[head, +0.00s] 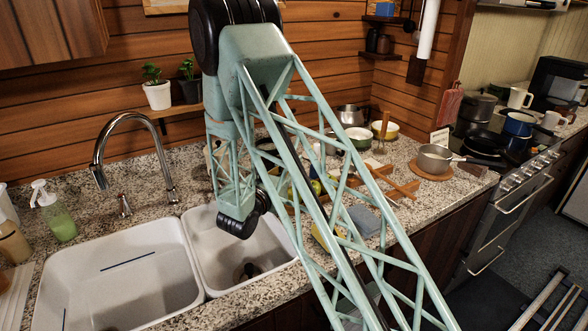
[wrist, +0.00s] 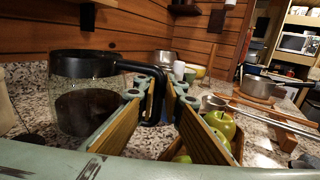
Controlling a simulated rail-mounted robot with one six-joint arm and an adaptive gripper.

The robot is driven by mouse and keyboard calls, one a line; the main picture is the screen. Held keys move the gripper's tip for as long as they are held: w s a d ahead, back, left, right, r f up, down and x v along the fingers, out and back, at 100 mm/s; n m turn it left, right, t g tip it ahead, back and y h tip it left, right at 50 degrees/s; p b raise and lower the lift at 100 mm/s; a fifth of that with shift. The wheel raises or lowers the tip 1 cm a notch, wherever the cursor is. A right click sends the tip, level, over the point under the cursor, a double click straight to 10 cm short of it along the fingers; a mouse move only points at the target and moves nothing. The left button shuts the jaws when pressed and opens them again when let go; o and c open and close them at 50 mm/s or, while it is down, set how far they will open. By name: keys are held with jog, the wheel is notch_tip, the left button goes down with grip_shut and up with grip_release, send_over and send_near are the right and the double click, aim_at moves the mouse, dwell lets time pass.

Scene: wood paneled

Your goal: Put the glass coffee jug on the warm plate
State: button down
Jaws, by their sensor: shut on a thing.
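The glass coffee jug (wrist: 84,102) shows at the left of the wrist view. It is upright, with a black rim and handle and dark liquid inside. My gripper (wrist: 161,92) has its two wood-faced fingers around the black handle and is shut on it. The jug appears at counter level; I cannot tell whether its base touches the counter. In the head view my arm hides the jug and the fingertips. I cannot make out the warm plate for certain; a black appliance (head: 558,80) stands at the far right.
Green apples (wrist: 222,126) lie in a wooden holder right of my fingers. A saucepan (head: 435,157) sits on a round board. The stove (head: 500,170) is further right. A double sink (head: 120,275) lies at the front left. Potted plants (head: 157,93) stand on a wall shelf.

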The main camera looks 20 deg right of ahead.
jog(key=shift+f, duration=1.25)
jog(key=shift+f+b, duration=0.1)
jog(key=shift+b, duration=0.2)
jog(key=c, duration=2.7)
grip_release()
jog(key=shift+a, duration=0.1)
jog(key=shift+p+v, duration=0.75)
jog(key=shift+v, duration=5.2)
jog(key=shift+o, duration=0.3)
jog(key=o, duration=2.6)
jog(key=shift+o, duration=0.2)
jog(key=shift+s+a, duration=0.1)
jog(key=shift+s, duration=0.05)
